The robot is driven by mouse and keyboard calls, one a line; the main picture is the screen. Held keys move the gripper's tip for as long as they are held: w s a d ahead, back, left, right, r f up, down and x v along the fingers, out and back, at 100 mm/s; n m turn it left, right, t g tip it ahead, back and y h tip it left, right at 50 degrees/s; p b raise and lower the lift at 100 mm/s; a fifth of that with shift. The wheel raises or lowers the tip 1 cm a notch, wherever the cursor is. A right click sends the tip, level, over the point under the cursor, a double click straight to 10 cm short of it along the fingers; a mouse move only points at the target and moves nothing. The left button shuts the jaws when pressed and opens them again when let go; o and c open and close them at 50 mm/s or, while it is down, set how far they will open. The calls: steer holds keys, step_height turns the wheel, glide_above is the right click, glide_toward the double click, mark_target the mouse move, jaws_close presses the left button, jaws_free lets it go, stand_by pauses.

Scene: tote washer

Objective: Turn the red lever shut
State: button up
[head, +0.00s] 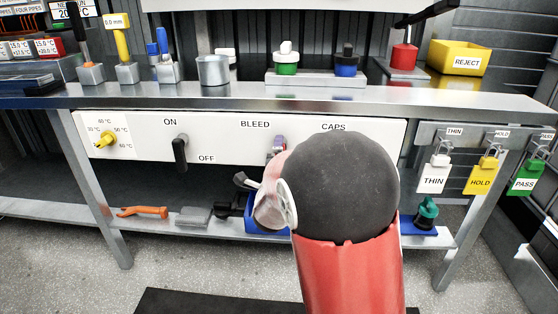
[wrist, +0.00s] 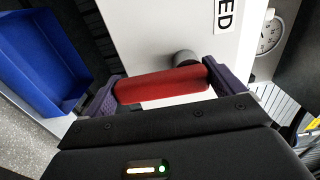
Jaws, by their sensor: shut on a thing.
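The red lever (wrist: 160,84) lies across between my gripper's two purple fingers in the wrist view, one finger at each end. Its grey round pivot (wrist: 184,60) sits on the white panel just behind it. My gripper (wrist: 161,90) is shut on the lever. In the head view my gripper (head: 277,146) is at the white panel (head: 225,142) below the BLEED label (head: 255,124). There the lever cannot be made out, and my arm covers the panel to its right.
A black ON/OFF handle (head: 180,153) and a yellow knob (head: 105,139) are left on the panel. A blue bin (wrist: 40,62) stands near my gripper, and a round gauge (wrist: 270,36) is at the upper right. The bench top (head: 130,97) overhangs the panel.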

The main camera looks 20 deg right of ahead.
steer(key=shift+a, duration=0.1)
steer(key=o, duration=1)
steer(key=shift+o, duration=0.2)
steer(key=v, duration=0.7)
steer(key=shift+s+a, duration=0.15)
steer(key=shift+s, duration=0.2)
